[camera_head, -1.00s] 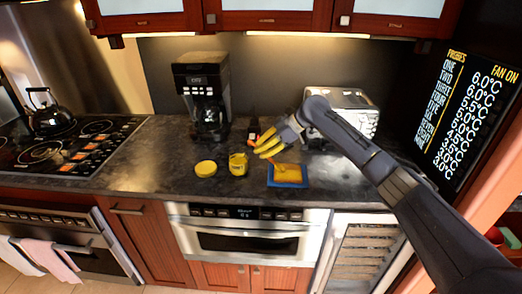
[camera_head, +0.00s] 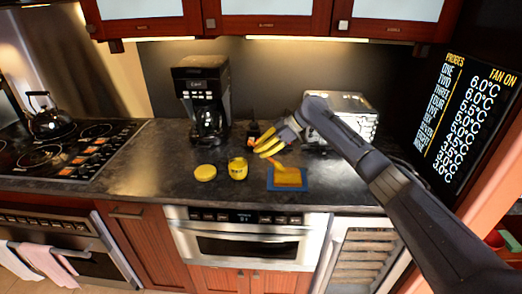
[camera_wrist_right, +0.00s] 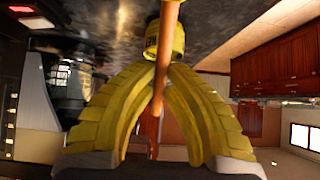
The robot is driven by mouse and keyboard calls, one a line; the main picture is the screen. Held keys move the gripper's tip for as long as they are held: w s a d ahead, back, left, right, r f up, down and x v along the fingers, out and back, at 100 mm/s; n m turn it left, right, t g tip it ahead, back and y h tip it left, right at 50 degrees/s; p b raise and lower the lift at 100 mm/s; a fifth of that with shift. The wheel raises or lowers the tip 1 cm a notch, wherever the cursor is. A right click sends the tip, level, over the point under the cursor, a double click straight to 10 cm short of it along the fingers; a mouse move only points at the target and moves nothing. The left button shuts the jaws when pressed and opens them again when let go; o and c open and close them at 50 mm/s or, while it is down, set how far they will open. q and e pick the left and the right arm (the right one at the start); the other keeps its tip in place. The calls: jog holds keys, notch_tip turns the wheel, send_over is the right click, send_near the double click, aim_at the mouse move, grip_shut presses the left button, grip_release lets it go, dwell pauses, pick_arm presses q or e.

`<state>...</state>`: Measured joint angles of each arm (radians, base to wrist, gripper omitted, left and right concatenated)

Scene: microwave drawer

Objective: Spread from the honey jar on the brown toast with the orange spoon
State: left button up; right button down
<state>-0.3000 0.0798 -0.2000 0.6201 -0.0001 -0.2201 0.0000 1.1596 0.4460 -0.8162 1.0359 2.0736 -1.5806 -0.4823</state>
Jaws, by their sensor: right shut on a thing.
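The yellow honey jar (camera_head: 237,170) stands open on the dark counter; its yellow lid (camera_head: 205,172) lies to its left. The brown toast (camera_head: 289,178), looking orange-yellow, lies on a blue board (camera_head: 272,187) right of the jar. My right gripper (camera_head: 259,148) is above the counter, between jar and toast and a little behind them. In the wrist view its yellow fingers (camera_wrist_right: 160,75) close around the handle of the orange spoon (camera_wrist_right: 168,35), with the jar (camera_wrist_right: 177,42) behind it. Whether the spoon touches the toast is unclear. My left gripper is out of view.
A black coffee maker (camera_head: 203,95) stands behind the lid. A silver toaster (camera_head: 352,112) is at the back, partly behind my right arm. A small dark bottle (camera_head: 253,130) stands behind the gripper. The stove (camera_head: 60,152) and kettle (camera_head: 45,115) are at left. The counter left of the lid is clear.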

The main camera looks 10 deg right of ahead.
jog(key=shift+s+d, duration=0.1)
jog(key=shift+d, duration=0.1)
jog(key=shift+s+d+f, duration=0.1)
jog(key=shift+s+d, duration=0.05)
jog(key=shift+d, duration=0.45)
jog(key=shift+s+d, duration=0.15)
jog(key=shift+d, duration=0.4)
jog(key=shift+d, duration=0.1)
jog(key=shift+s+d, duration=0.25)
jog(key=shift+d, duration=0.4)
jog(key=shift+s+d, duration=0.2)
jog(key=shift+d, duration=0.4)
jog(key=shift+a, duration=0.2)
jog(key=shift+w+a, duration=0.2)
jog(key=shift+a, duration=0.4)
jog(key=shift+w+a, duration=0.2)
jog(key=shift+a, duration=0.4)
jog(key=shift+a, duration=0.15)
jog(key=shift+w+a, duration=0.2)
jog(key=shift+a, duration=0.4)
jog(key=shift+w+a, duration=0.15)
jog(key=shift+a, duration=0.45)
